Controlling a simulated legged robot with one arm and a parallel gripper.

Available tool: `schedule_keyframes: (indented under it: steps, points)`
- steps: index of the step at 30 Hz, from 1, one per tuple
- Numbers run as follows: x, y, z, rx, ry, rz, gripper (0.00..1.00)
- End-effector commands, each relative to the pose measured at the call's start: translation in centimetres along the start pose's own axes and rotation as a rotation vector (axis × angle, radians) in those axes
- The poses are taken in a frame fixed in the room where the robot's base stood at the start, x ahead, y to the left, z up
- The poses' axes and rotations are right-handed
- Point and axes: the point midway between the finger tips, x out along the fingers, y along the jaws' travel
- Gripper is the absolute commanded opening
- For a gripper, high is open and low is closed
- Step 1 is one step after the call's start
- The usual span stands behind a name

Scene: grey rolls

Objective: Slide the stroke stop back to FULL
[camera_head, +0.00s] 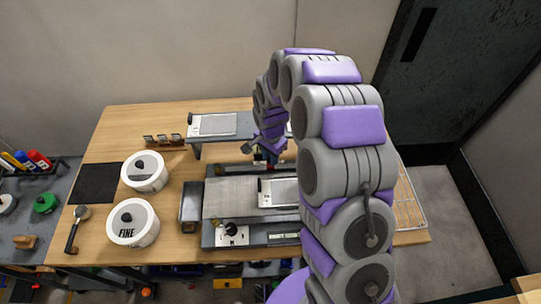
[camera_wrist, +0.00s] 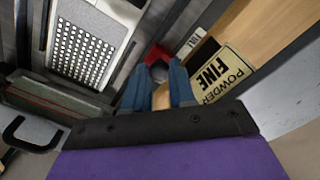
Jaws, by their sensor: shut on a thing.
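The stroke stop appears to be the small red piece with a round grey centre (camera_wrist: 157,54) in the wrist view, at my fingertips. My gripper (camera_wrist: 161,70) has its two blue fingers closed on it. In the head view my gripper (camera_head: 268,157) reaches down behind the machine's grey ridged bed (camera_head: 230,196), and the arm hides much of the machine's right side. A cream plate reading POWDER FINE (camera_wrist: 222,70) lies right of the fingers in the wrist view.
A perforated plate (camera_wrist: 85,50) is left of the fingers in the wrist view. A raised shelf (camera_head: 180,131) stands behind the machine. Two white round containers (camera_head: 145,172) (camera_head: 133,222) sit on the wooden bench (camera_head: 115,125) at left. The bench's back left is bare.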

Motion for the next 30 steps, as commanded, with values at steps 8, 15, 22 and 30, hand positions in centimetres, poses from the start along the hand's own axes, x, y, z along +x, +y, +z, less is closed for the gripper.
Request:
schedule_keyframes:
  steps: [8,15,22,30]
  points:
    - [-0.1,-3.0,2.7,-0.003,0.002,-0.003,0.0]
    - [0.0,-3.4,3.1,0.001,0.001,-0.007,0.0]
    - [0.0,-3.4,3.2,0.001,0.001,-0.005,0.37]
    - [0.0,-3.2,3.2,0.0,0.0,-0.003,0.5]
